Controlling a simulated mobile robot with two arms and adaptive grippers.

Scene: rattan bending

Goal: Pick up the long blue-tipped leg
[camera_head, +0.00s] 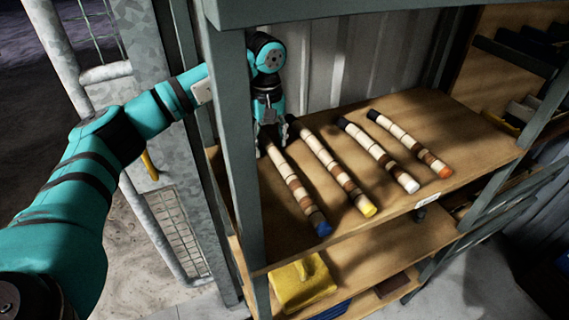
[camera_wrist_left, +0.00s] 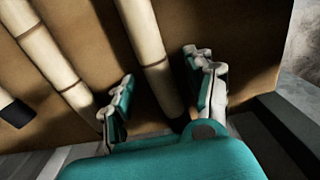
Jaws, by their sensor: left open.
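The blue-tipped leg (camera_head: 297,190) is a banded cream and brown rod lying on the wooden shelf, leftmost of the row. Its blue tip points to the shelf's front edge. My left gripper (camera_head: 270,143) is open at the leg's far end, pointing down over it. In the left wrist view a cream leg (camera_wrist_left: 147,37) runs between the open fingers of the gripper (camera_wrist_left: 159,68), with no clear grip on it. The leg's far end is partly hidden by the gripper. My right gripper is not in view.
Yellow-tipped (camera_head: 335,168), white-tipped (camera_head: 378,155) and orange-tipped (camera_head: 409,143) legs lie to the right on the shelf (camera_head: 470,140). A grey-green shelf post (camera_head: 240,170) stands close left of the gripper. A yellow object (camera_head: 303,283) sits on the lower shelf.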

